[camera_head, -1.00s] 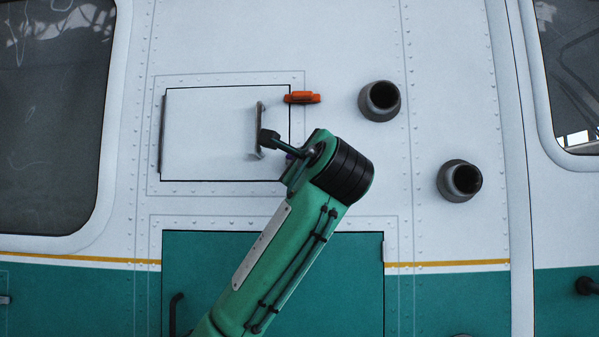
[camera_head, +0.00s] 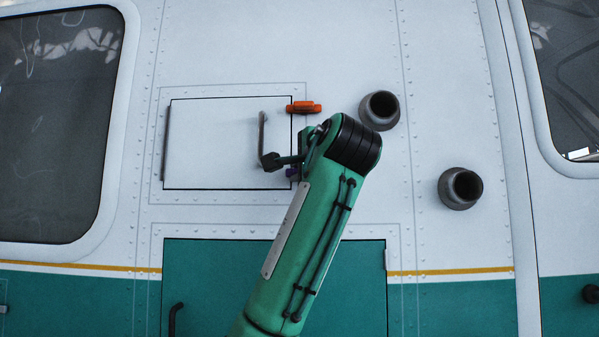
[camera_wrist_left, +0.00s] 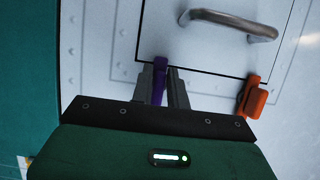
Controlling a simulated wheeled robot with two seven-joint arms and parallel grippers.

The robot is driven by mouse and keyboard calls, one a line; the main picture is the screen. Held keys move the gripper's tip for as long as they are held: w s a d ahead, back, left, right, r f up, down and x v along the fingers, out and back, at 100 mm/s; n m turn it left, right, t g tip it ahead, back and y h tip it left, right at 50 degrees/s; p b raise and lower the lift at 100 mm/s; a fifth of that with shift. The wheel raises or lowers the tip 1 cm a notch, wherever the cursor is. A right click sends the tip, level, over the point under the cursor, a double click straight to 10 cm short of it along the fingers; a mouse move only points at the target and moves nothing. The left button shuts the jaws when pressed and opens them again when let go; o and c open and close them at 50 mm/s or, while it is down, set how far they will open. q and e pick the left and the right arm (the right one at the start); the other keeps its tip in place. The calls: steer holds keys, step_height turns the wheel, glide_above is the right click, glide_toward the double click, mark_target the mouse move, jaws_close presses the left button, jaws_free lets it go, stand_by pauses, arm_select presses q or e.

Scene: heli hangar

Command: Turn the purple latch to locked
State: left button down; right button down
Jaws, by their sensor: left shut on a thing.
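The purple latch (camera_head: 292,173) sits at the lower right edge of the white hatch panel (camera_head: 210,145), mostly hidden by my arm in the head view. In the left wrist view the purple latch (camera_wrist_left: 158,85) stands between the two grey fingers of my left gripper (camera_wrist_left: 160,80), which is shut on it. Its upper end is near the hatch's dark seam. In the head view my left gripper (camera_head: 299,168) is largely hidden behind its own wrist. My right gripper shows in neither view.
An orange latch (camera_head: 304,107) lies level at the hatch's upper right edge. A grey handle (camera_head: 262,130) is on the hatch, close to my wrist. Two dark round pipes (camera_head: 380,108) (camera_head: 461,186) stick out at the right. A green door (camera_head: 215,270) is below.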

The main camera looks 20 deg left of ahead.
arm_select(q)
steer(key=shift+f, duration=0.1)
stand_by(0.3)
steer(key=c, duration=1.4)
jaws_free()
steer(key=shift+c, duration=0.2)
steer(key=b+v, duration=0.5)
steer(key=v, duration=0.9)
steer(key=shift+b, duration=0.35)
steer(key=shift+w, duration=0.1)
